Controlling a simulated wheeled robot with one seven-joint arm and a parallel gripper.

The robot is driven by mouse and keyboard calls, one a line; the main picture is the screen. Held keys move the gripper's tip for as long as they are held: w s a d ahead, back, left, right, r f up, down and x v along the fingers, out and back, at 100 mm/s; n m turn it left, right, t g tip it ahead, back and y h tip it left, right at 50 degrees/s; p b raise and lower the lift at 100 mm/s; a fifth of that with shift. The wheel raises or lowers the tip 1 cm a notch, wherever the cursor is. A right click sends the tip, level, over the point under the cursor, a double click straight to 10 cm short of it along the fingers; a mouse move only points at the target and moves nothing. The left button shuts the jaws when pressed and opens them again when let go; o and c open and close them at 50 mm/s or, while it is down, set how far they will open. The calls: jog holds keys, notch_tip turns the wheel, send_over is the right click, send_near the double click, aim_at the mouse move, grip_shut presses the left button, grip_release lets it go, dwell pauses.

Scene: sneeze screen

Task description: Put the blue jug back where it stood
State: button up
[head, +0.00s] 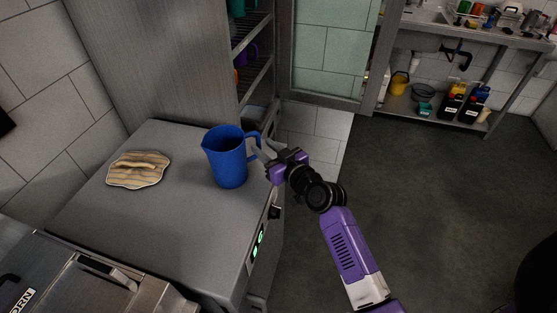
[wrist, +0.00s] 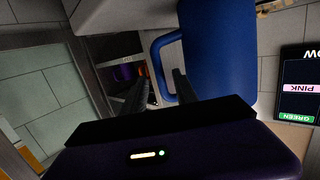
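The blue jug (head: 228,160) is upright and appears to stand on the grey worktop (head: 175,225), near its right edge. Its handle faces right, towards my gripper (head: 264,151). In the wrist view the blue jug (wrist: 218,45) fills the upper right, with its handle loop reaching left. My gripper (wrist: 160,88) has its two dark fingers apart. The handle lies at or just beyond the fingertips, partly between them in the picture. No firm grip on it shows. The jug's far side is hidden.
A striped folded cloth (head: 138,169) lies left of the jug. A steel appliance (head: 90,285) takes up the front left. A tall steel cabinet (head: 165,60) rises behind, with open shelves holding coloured vessels. Open floor (head: 430,210) lies to the right. A label panel (wrist: 300,85) shows in the wrist view.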

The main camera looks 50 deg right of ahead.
jog(key=s+a+f+g+y+b, duration=0.1)
jog(key=s+a+f, duration=0.1)
jog(key=s+a, duration=0.7)
jog(key=s+a+f+b, duration=0.1)
jog(key=s+a+f, duration=0.1)
jog(key=s+a, duration=0.7)
jog(key=s+a+r+n+y, duration=0.1)
jog(key=s+a+r+y, duration=0.1)
jog(key=s, duration=0.6)
jog(key=s+a+r+n+y, duration=0.2)
jog(key=s+a+r, duration=0.2)
jog(key=s+a, duration=0.2)
jog(key=shift+s+a+r+n, duration=0.3)
jog(key=shift+s+a+r, duration=0.05)
jog(key=shift+s, duration=0.55)
